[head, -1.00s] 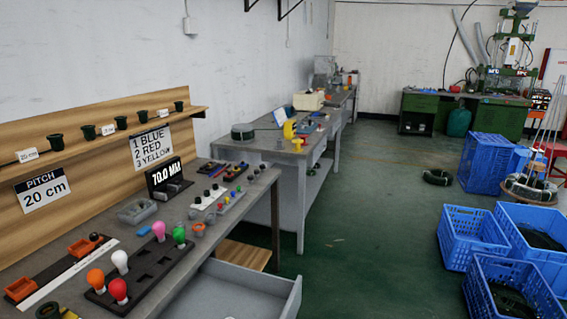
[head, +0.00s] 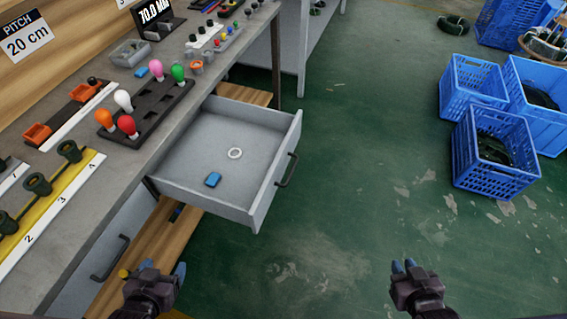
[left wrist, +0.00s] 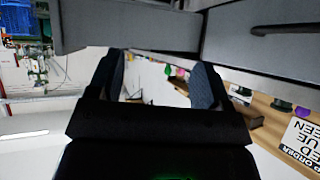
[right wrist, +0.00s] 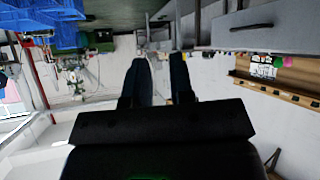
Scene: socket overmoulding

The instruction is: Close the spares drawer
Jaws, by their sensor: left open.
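The spares drawer (head: 210,140) is pulled out from under the workbench, with its grey front (head: 277,175) and dark bar handle (head: 287,170) facing right in the head view. A white ring (head: 235,153) and a small blue block (head: 213,180) lie inside it. My left gripper (head: 164,269) is open and empty, low and in front of the bench, nearer to me than the drawer. Its spread fingers also show in the left wrist view (left wrist: 160,78). My right gripper (head: 404,265) is empty over the floor, right of the drawer; its fingers are close together with a narrow gap.
The bench top (head: 75,180) holds bulb-shaped knobs in a black tray (head: 150,110) and other parts. Another grey front with a handle (head: 110,258) is below the bench at left. Blue crates (head: 492,155) stand at right. The green floor (head: 350,170) between is clear.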

